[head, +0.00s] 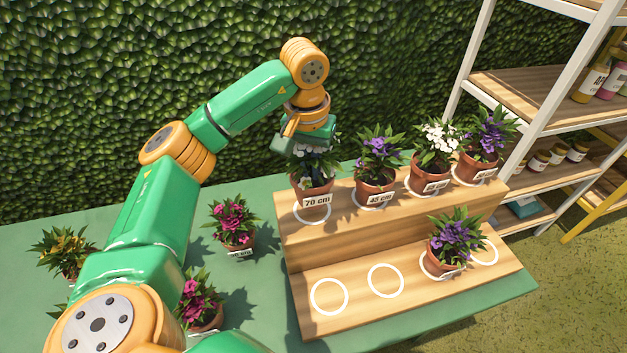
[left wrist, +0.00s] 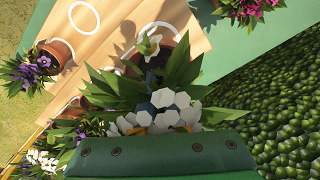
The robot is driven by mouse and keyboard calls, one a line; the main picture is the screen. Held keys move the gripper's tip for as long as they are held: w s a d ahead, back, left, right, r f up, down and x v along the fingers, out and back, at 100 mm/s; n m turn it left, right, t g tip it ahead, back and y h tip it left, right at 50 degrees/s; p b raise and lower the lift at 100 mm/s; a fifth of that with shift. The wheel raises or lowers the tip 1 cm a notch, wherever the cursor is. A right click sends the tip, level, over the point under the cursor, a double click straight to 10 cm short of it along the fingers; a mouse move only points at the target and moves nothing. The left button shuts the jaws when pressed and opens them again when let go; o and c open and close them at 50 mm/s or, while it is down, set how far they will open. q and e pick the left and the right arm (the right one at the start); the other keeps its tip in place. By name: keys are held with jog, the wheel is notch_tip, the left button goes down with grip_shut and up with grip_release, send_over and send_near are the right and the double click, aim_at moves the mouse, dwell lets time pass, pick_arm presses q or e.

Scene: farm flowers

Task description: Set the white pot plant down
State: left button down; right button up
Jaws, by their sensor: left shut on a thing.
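The white-flowered pot plant (head: 313,184) has a terracotta pot with a "70 cm" label. It stands upright over the leftmost white ring (head: 313,218) on the upper step; I cannot tell whether its base touches the wood. My left gripper (head: 309,146) reaches down from above and is shut on the plant among its leaves. In the left wrist view, white petals (left wrist: 170,100) and long green leaves lie right at the gripper and hide most of the fingers. The pot (left wrist: 146,62) shows beyond them. My right gripper is not in view.
Purple (head: 375,178) and white (head: 432,170) potted plants stand to the right on the upper step. On the lower step, two rings (head: 329,297) at left are empty and a purple plant (head: 445,255) stands at right. Pink plants (head: 234,225) stand on the green table.

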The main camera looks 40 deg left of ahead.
aim_at(311, 179)
pick_arm(q)
notch_tip(311, 179, down, 3)
jog(key=shift+s+a+f, duration=0.1)
jog(key=shift+f, duration=0.1)
jog(key=shift+f, duration=0.1)
jog(key=c, duration=1)
grip_release()
